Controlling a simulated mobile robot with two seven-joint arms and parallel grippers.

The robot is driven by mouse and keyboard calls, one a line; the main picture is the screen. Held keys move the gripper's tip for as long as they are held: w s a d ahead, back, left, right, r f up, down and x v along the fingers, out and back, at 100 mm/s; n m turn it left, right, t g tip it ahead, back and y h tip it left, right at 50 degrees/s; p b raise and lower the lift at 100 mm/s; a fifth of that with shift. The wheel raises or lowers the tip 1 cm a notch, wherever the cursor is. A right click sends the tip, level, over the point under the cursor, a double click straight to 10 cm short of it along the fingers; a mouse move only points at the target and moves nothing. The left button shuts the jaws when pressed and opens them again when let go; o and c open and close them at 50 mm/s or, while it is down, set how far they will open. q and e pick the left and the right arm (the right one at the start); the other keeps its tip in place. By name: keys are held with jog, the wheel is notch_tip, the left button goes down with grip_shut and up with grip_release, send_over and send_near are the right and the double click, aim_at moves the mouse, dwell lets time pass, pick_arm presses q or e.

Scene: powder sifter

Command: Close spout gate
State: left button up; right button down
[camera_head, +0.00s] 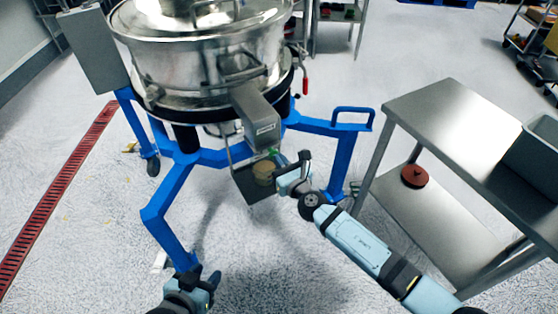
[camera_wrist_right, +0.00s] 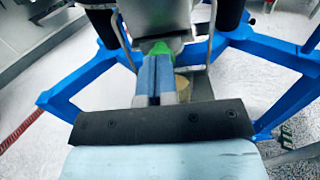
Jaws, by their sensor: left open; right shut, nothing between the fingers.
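The steel sifter (camera_head: 205,55) stands on a blue frame, and its boxy spout (camera_head: 255,115) slopes down toward me. The gate's own position cannot be made out. My right gripper (camera_head: 276,160) is just below the spout's lower end. In the right wrist view its fingers (camera_wrist_right: 160,72) are together, with a green piece (camera_wrist_right: 162,48) at their tips under the spout. Whether that piece belongs to the gate is unclear. My left gripper (camera_head: 208,284) is open and empty, low near the front leg of the frame, far from the spout.
A dark tray (camera_head: 245,188) hangs under the spout with a round yellowish container (camera_head: 264,172) on it. The blue frame (camera_head: 165,205) spreads around the sifter. A steel table (camera_head: 450,115) stands at the right, with a red-brown disc (camera_head: 415,176) on its lower shelf.

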jog(key=v, duration=1.3)
jog(key=shift+s+f+p, duration=0.15)
jog(key=shift+s+p, duration=0.05)
jog(key=shift+p, duration=0.15)
jog(key=shift+d, duration=0.2)
